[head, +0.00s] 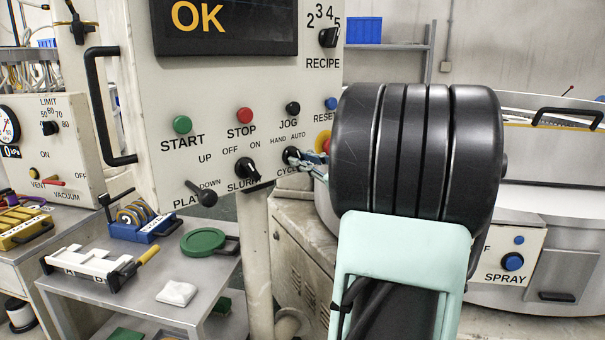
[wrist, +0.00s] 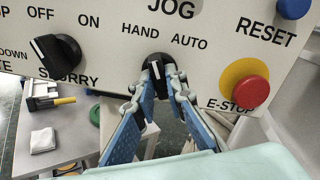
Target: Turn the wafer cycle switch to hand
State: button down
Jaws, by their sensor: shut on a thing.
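The cycle switch (wrist: 157,66) is a black knob with a pale pointer line, set below the HAND and AUTO labels on a white control panel. In the wrist view its pointer stands near upright, between the two labels; the fingers partly cover the knob. It also shows in the head view (head: 291,153), where its pointer is hard to read. My gripper (wrist: 160,88) has its blue-padded fingers on either side of the knob, shut on it. In the head view my gripper (head: 301,160) reaches the panel from the right, mostly hidden behind my arm.
The slurry knob (wrist: 56,56) is left of the cycle switch. The red E-stop button (wrist: 250,92) on its yellow base is close to the right. The reset button (head: 331,103) is above. A metal cart (head: 140,275) with tools stands below left.

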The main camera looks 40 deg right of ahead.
jog(key=shift+n+b, duration=0.3)
jog(key=shift+b, duration=0.05)
dwell(0.3)
jog(key=c, duration=2)
grip_release()
jog(key=shift+o, duration=0.2)
jog(key=shift+s, duration=0.1)
jog(key=s+d, duration=0.1)
jog(key=s, duration=1)
jog(key=shift+s, duration=0.4)
jog(key=shift+w, duration=0.1)
